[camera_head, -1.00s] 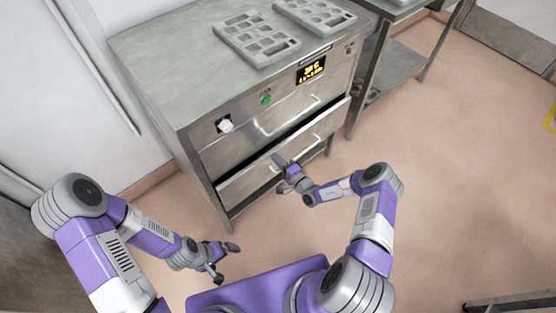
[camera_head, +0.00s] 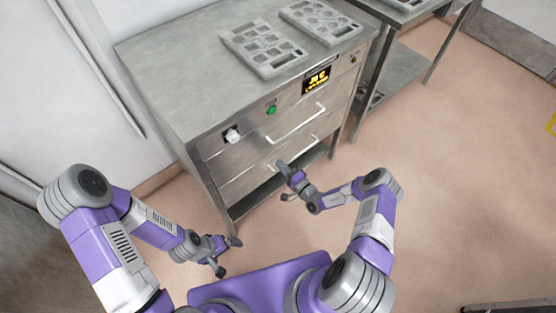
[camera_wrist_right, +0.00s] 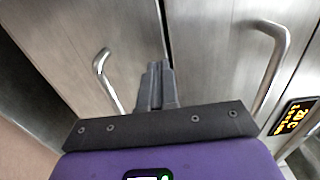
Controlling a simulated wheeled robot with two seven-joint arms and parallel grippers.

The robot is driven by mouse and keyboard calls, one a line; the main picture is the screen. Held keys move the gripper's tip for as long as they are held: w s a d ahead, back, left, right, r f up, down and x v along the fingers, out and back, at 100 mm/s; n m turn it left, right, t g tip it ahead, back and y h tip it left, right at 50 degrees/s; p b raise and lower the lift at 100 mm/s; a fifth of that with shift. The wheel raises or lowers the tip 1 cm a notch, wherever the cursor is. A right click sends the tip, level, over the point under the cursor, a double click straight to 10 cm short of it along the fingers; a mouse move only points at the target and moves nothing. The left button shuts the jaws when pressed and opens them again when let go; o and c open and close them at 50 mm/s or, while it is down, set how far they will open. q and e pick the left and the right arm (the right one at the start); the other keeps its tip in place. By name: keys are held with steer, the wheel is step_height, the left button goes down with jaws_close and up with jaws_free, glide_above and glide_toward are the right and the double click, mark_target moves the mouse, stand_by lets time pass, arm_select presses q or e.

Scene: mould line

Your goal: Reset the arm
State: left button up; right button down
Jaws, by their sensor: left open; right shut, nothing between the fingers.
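My right gripper (camera_head: 281,165) is shut and empty in front of the steel cabinet's lower drawer (camera_head: 240,184). Its two fingers (camera_wrist_right: 157,86) show pressed together in the right wrist view, pointing at the seam between the two drawer fronts, with nothing between them. In the head view the fingertips overlap the lower drawer's handle (camera_head: 304,148); the wrist view shows them between the handles. The lower drawer looks flush with the cabinet. My left gripper (camera_head: 228,256) is open and empty, low near the cabinet's front left leg.
The cabinet top (camera_head: 180,65) carries two grey moulds (camera_head: 262,50) (camera_head: 320,22). Its front has a white knob (camera_head: 232,135), a green button (camera_head: 271,110) and a lit display (camera_head: 317,80). A steel table (camera_head: 405,70) stands to the right.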

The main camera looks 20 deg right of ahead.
steer(key=p+v, duration=0.2)
steer(key=v, duration=0.8)
steer(key=shift+a, duration=0.1)
